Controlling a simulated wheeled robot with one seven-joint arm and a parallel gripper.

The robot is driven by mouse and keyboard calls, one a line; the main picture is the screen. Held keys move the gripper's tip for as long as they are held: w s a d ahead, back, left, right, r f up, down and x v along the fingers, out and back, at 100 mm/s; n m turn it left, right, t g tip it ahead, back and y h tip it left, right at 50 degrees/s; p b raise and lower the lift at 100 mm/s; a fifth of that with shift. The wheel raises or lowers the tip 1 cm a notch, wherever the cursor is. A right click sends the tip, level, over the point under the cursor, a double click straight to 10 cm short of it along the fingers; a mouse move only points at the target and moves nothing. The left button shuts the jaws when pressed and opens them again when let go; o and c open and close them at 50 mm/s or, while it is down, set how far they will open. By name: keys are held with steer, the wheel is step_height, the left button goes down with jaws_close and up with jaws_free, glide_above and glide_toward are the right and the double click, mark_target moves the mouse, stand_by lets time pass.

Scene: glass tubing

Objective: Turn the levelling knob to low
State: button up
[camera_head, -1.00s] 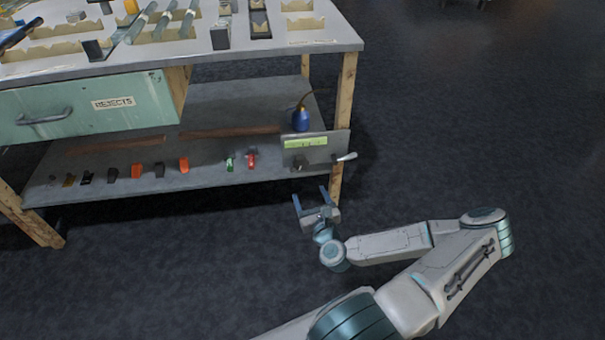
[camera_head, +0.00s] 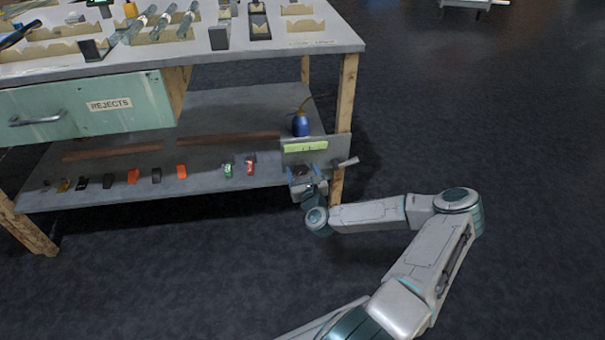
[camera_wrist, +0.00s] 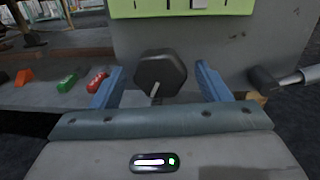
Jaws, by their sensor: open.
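The levelling knob is a dark, faceted knob (camera_wrist: 160,75) on a grey panel in the wrist view, with a pale pointer line on its lower front. A yellow-green label strip (camera_wrist: 200,7) with dark marks sits above it; the strip also shows in the head view (camera_head: 305,146). My gripper (camera_wrist: 158,82) is open, with one blue finger on each side of the knob. Gaps show between the fingers and the knob, and contact is not visible. In the head view my gripper (camera_head: 306,172) is in front of the panel and hides most of the knob.
A lever handle (camera_wrist: 285,79) sticks out right of the knob, close to my right finger. The shelf (camera_head: 205,188) holds several small coloured pieces and a blue oil can (camera_head: 300,124). A wooden table leg (camera_head: 344,120) stands behind.

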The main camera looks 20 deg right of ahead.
steer(key=shift+w, duration=0.2)
steer(key=shift+c, duration=0.2)
steer(key=c, duration=0.9)
